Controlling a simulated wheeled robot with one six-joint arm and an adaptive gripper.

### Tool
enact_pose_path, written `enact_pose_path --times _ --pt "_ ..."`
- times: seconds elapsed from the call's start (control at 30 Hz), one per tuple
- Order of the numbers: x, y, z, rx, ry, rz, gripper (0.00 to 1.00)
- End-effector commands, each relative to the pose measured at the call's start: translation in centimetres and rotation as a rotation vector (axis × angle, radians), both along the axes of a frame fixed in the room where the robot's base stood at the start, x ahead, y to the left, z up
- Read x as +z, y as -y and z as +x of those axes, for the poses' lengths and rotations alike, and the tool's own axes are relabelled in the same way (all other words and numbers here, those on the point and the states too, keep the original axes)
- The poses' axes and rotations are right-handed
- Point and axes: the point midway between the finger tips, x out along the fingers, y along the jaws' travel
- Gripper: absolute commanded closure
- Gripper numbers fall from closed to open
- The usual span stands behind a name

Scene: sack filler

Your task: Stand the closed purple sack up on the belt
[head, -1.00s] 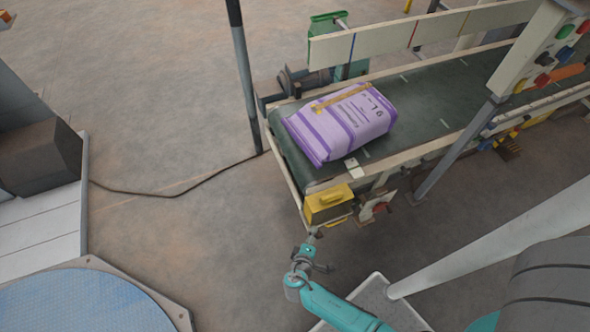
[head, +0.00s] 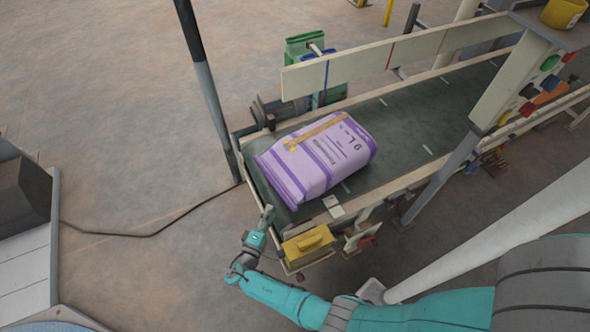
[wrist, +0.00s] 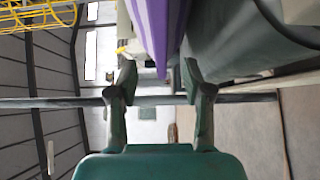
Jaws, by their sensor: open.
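The purple sack (head: 318,158) lies on its broad side on the left end of the dark green belt (head: 405,130). It has darker purple bands, printed text and a tan strip running across its upper face. My gripper (head: 268,214) is at the belt's left end, just off the sack's lower left end. In the wrist view my gripper (wrist: 159,75) is open, and the narrow purple edge of the sack (wrist: 158,30) shows between the two fingertips. I cannot tell whether the fingers touch it.
A yellow box (head: 308,243) is mounted at the belt's near left corner, close to my arm. A dark post (head: 208,95) stands left of the belt. A pale guard rail (head: 350,65) runs along the far side. A control panel (head: 515,85) with coloured buttons stands at the right.

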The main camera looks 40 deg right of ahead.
Motion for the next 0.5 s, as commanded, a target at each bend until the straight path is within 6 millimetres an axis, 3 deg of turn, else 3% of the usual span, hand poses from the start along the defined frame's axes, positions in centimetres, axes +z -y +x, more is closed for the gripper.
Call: enact_pose_path --times 0.27,0.5 --pt "0.0 0.3 0.2 -0.001 0.0 0.0 0.5" --pt "0.0 2.1 1.0 -0.004 0.0 0.0 0.5"
